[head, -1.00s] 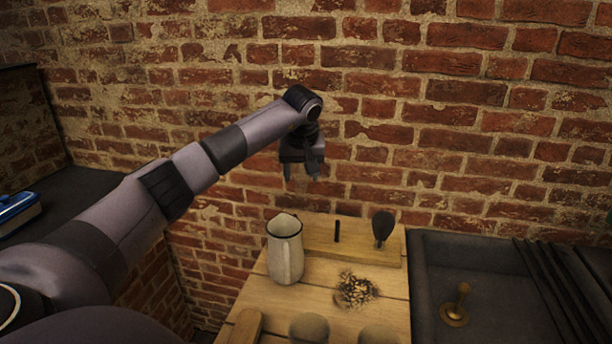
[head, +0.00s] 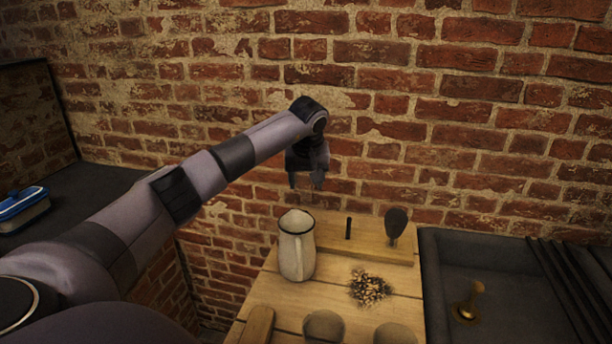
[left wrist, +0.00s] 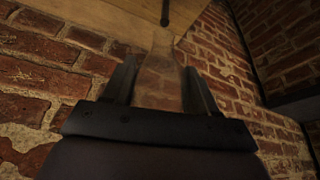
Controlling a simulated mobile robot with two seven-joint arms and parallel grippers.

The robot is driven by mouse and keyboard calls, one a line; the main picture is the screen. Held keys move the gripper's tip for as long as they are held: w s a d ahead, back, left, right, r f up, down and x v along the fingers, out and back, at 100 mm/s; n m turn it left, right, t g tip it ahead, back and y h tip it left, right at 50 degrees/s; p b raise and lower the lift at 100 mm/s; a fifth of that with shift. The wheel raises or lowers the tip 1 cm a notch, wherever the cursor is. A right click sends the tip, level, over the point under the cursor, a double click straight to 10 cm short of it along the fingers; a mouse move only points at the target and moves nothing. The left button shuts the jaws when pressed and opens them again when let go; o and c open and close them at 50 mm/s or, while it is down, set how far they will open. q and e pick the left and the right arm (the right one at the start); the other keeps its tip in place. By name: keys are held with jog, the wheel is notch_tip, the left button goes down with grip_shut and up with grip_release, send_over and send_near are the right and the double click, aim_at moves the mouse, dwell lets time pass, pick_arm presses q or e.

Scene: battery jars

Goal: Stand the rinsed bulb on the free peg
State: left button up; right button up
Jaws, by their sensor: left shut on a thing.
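My left gripper (head: 307,186) is above the back of the wooden table, in front of the brick wall. In the left wrist view its fingers (left wrist: 158,85) are shut on a clear glass bulb (left wrist: 160,70), whose narrower end points toward the peg board. In the head view the glass is too faint to make out well. The free peg (head: 348,228) is a thin dark upright on the wooden peg board (head: 372,248), below and right of the gripper. It also shows in the left wrist view (left wrist: 165,12). A dark bulb (head: 396,222) stands at the board's right. My right gripper is out of view.
A white jug (head: 297,246) stands left of the board. A heap of dark and pale bits (head: 370,287) lies in front. Two rounded jars (head: 323,327) are at the front edge. A dark sink (head: 440,270) with a brass piece (head: 468,303) is at right.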

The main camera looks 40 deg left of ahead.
aim_at(306, 197)
pick_arm(q)
jog(key=shift+f+b, duration=0.3)
jog(key=shift+f, duration=0.45)
jog(key=shift+f+b, duration=1.35)
jog(key=shift+f, duration=2.3)
jog(key=o, duration=1.2)
jog(key=shift+o, duration=0.2)
jog(key=shift+v, duration=3.6)
